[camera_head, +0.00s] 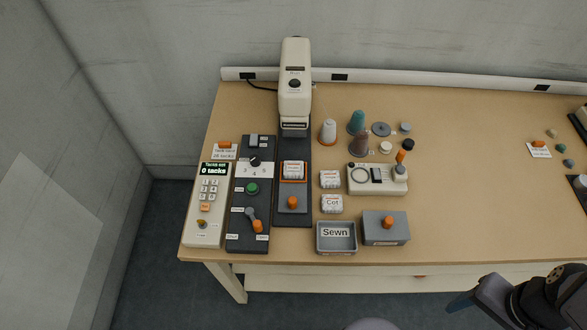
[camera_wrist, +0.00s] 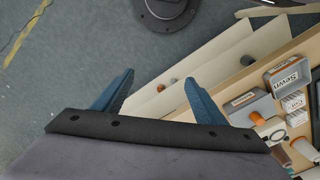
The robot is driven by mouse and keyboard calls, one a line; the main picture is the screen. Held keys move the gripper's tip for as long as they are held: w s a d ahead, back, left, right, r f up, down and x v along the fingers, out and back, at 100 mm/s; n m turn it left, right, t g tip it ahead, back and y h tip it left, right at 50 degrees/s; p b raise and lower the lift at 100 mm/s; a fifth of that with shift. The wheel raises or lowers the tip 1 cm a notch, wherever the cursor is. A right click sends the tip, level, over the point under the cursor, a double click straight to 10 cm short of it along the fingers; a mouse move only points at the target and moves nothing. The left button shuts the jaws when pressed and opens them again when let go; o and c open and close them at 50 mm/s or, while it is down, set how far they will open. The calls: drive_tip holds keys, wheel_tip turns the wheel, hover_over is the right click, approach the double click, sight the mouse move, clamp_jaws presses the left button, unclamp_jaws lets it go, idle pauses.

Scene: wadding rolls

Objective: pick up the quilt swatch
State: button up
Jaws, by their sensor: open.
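No piece is readably marked as the quilt swatch. Three small white padded pieces with printed labels are candidates: one (camera_head: 293,170) on the dark bed of the cream machine, one (camera_head: 330,179) on the table to its right, and one marked "Cot" (camera_head: 332,204) just in front of that. Two white pieces also show at the right of the wrist view, one of them beside the Sewn tray (camera_wrist: 293,103). My gripper (camera_wrist: 160,78) has its blue fingers apart with nothing between them. In the head view it is at the lower right, off the table's front edge, far from the pieces.
The grey Sewn tray (camera_head: 337,248) and a grey lidded box with an orange knob (camera_head: 386,229) stand near the front edge. A cream tall machine (camera_head: 294,80), a dark control panel (camera_head: 250,195), a keypad (camera_head: 208,205) and thread cones (camera_head: 328,131) surround them. The table's right middle is clear.

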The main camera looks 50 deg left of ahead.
drive_tip(key=w+a+r+n, duration=0.2)
drive_tip(key=w+a+r, duration=0.1)
drive_tip(key=w+a, duration=0.65)
drive_tip(key=w+a+n, duration=0.1)
drive_tip(key=w+a, duration=0.2)
drive_tip(key=a, duration=0.5)
drive_tip(key=w+a+n, duration=0.2)
drive_tip(key=w+a, duration=0.1)
drive_tip(key=a, duration=0.5)
drive_tip(key=n+p, duration=0.1)
drive_tip(key=n, duration=0.3)
hover_over(293, 173)
wheel_tip(293, 173, down, 3)
drive_tip(key=shift+s+d, duration=0.15)
drive_tip(key=shift+f+p, duration=1.5)
drive_tip(key=shift+f, duration=2.15)
drive_tip(key=shift+c, duration=0.3)
drive_tip(key=c, duration=1.2)
